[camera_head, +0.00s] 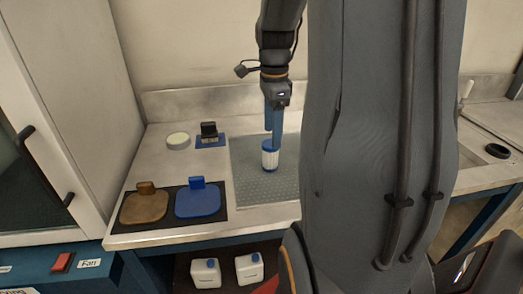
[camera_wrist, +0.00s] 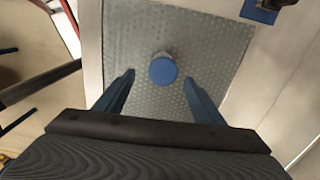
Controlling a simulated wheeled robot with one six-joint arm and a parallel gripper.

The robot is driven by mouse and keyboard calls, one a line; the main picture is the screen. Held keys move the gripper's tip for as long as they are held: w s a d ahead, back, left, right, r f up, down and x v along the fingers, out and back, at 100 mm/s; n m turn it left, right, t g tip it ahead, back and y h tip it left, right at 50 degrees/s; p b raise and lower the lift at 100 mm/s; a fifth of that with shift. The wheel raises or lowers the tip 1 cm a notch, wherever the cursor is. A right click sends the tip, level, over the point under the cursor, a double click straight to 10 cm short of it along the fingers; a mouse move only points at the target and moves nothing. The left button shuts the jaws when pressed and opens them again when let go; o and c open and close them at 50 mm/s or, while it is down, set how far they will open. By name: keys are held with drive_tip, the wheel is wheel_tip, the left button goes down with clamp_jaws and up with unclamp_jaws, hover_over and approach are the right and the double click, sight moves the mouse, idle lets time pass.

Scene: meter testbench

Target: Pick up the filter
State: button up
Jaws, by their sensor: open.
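The filter (camera_head: 270,157) is a small white ribbed cylinder with a blue top. It stands upright on a grey dimpled mat (camera_head: 250,188) on the bench. In the wrist view its round blue top (camera_wrist: 162,70) shows from above, near the middle of the mat (camera_wrist: 215,50). My gripper (camera_head: 274,135) points down at the filter in the head view, its blue fingers close to the top of it. In the wrist view my gripper (camera_wrist: 160,82) is open, with one finger to each side of the filter and a gap on both sides. Nothing is held.
A brown paddle-like piece (camera_head: 145,205) and a blue one (camera_head: 198,200) lie on a dark mat at left. A black device (camera_head: 209,130) on a blue base and a pale round disc (camera_head: 178,141) stand behind. White bottles (camera_head: 206,272) sit below the bench.

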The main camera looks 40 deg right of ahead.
sight(270, 143)
drive_tip(key=shift+f, duration=0.9)
drive_tip(key=shift+w+a+f+p, duration=0.15)
drive_tip(key=shift+f+p, duration=0.2)
drive_tip(key=shift+f, duration=0.35)
drive_tip(key=shift+w+f+p, duration=0.15)
drive_tip(key=shift+f+p, duration=0.5)
drive_tip(key=shift+f, duration=1.55)
drive_tip(key=shift+c, duration=0.4)
drive_tip(key=c, duration=1.2)
drive_tip(key=shift+o, duration=0.2)
drive_tip(key=shift+r, duration=0.1)
